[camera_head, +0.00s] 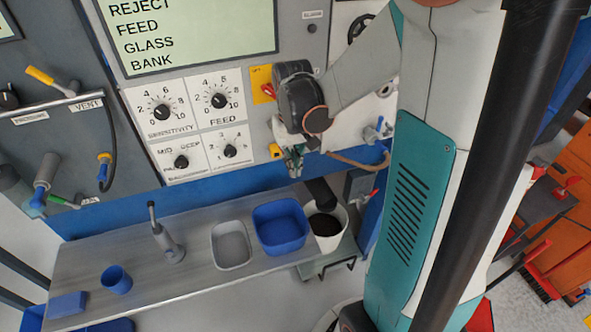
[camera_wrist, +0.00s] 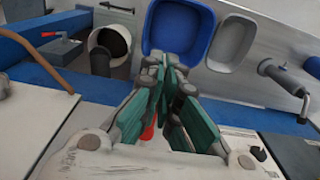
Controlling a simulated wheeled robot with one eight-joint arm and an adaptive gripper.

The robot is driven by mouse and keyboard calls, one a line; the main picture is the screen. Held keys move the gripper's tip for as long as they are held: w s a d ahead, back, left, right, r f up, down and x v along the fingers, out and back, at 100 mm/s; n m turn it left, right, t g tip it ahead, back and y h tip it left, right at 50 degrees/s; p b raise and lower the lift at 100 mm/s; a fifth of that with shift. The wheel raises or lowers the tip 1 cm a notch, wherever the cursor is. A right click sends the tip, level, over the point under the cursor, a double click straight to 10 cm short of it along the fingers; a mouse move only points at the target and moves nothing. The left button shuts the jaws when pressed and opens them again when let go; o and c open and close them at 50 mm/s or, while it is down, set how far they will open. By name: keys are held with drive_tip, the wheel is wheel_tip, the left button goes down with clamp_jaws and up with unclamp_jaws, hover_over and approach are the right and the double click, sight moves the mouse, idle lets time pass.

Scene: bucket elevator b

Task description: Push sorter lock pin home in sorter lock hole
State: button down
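My gripper (camera_head: 293,160) is at the front face of the sorter panel, low and right of the dials. In the wrist view its green-padded fingers (camera_wrist: 167,78) come together at the tips, and I see nothing held between them. A small red part (camera_wrist: 149,130) shows behind the fingers, partly covered; I cannot tell what it is. In the head view a yellow plate with a red part (camera_head: 265,84) is on the panel just left of my wrist. A small yellow piece (camera_head: 275,151) is beside my gripper. I cannot make out the lock pin or its hole for certain.
A hose and a valve (camera_head: 378,130) are to the right. Dials (camera_head: 162,112) are to the left.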

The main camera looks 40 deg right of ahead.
drive_tip(key=shift+w+d, duration=0.25)
drive_tip(key=shift+w, duration=0.5)
drive_tip(key=shift+w+d, duration=0.2)
drive_tip(key=shift+w, duration=0.5)
drive_tip(key=shift+w+d+b, duration=0.2)
drive_tip(key=shift+w+b, duration=0.05)
drive_tip(key=shift+w, duration=0.5)
drive_tip(key=shift+w+d+b, duration=0.2)
drive_tip(key=shift+w+b, duration=0.1)
drive_tip(key=shift+w, duration=0.4)
drive_tip(key=shift+w+d+b, duration=0.2)
drive_tip(key=shift+w+b, duration=0.05)
drive_tip(key=shift+w, duration=0.5)
idle(1.0)
drive_tip(key=c, duration=1.7)
unclamp_jaws()
drive_tip(key=shift+r, duration=0.1)
wheel_tip(320, 180, up, 12)
drive_tip(key=shift+f, duration=0.1)
